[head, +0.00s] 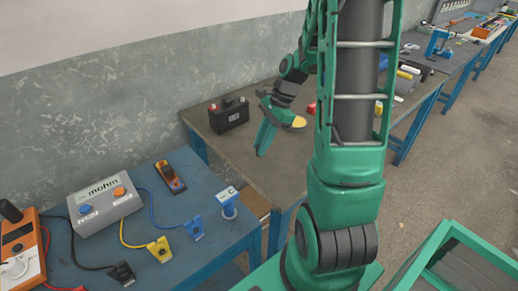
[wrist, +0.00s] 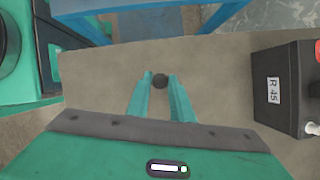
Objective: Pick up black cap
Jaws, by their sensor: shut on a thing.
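The black cap (wrist: 160,81) is a small dark round thing between my fingertips in the wrist view. My gripper (wrist: 160,78) is shut on it, with one green finger on each side. In the head view my gripper (head: 261,152) points down at the brown tabletop, in front of the black battery. The cap cannot be made out there, hidden by the fingers. In the wrist view the cap shows against the bare tabletop; I cannot tell whether it still touches it.
A black battery (head: 229,115) stands near the wall; it also shows in the wrist view (wrist: 284,91), labelled R 45. The brown table (head: 228,147) is mostly bare around my gripper. A blue table (head: 190,258) with a grey meter box (head: 104,207) and clamps stands in front.

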